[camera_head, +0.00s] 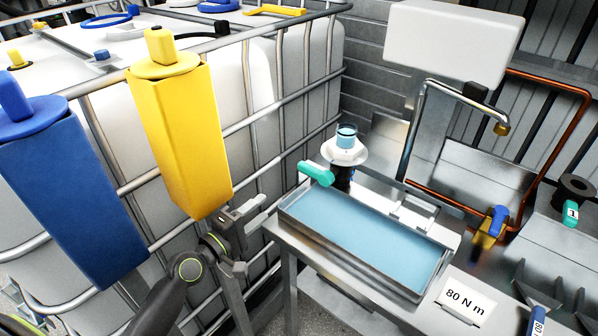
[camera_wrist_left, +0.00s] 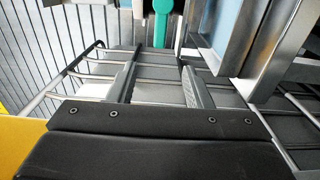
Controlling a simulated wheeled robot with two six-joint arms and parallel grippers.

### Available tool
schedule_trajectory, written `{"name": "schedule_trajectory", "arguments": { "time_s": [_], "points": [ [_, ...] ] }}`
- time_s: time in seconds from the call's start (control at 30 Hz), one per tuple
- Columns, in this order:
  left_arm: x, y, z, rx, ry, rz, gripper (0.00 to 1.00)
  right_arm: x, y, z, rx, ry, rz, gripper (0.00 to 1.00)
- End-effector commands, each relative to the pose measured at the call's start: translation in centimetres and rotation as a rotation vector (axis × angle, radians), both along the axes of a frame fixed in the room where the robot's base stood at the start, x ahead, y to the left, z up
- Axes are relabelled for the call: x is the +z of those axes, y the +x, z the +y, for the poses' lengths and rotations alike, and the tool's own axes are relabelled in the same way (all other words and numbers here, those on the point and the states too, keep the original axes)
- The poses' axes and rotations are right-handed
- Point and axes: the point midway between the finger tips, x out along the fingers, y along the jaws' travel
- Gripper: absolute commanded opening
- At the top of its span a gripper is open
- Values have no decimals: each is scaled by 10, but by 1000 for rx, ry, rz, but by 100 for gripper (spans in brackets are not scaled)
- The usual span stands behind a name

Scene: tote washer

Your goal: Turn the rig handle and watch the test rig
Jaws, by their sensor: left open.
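The teal rig handle (camera_head: 316,173) sticks out to the left of the test rig, at the back left corner of a water-filled tray (camera_head: 440,268). The rig has a white flange (camera_head: 343,154) with a clear blue cup (camera_head: 347,136) on top and a dark body below. My left gripper (camera_head: 256,209) is open and empty, left of the tray and apart from the handle, lower in the picture. In the left wrist view the teal handle (camera_wrist_left: 162,22) shows at the top, beyond the open fingers (camera_wrist_left: 160,78). My right gripper is not in view.
A caged white tank (camera_head: 290,75) fills the left, with yellow (camera_head: 180,135) and blue (camera_head: 70,190) holders hanging on its bars close to my left arm. A sign reading "80 N m" (camera_head: 465,300) stands right of the tray. A bent metal pipe (camera_head: 415,125) rises behind.

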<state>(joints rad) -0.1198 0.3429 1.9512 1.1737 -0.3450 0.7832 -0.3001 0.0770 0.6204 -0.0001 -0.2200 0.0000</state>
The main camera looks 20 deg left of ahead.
Motion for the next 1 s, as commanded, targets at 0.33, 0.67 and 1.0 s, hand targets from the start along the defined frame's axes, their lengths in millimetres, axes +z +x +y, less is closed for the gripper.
{"name": "schedule_trajectory", "arguments": {
  "time_s": [0.33, 0.67, 1.0],
  "points": [
    [3, 55, -20, 1, -3, -1, 45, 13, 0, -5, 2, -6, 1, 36],
    [1, 115, -42, 1, 0, 0, 45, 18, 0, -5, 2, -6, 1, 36],
    [-1, 155, -56, 2, 1, 1, 45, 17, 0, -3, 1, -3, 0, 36]
  ]
}}
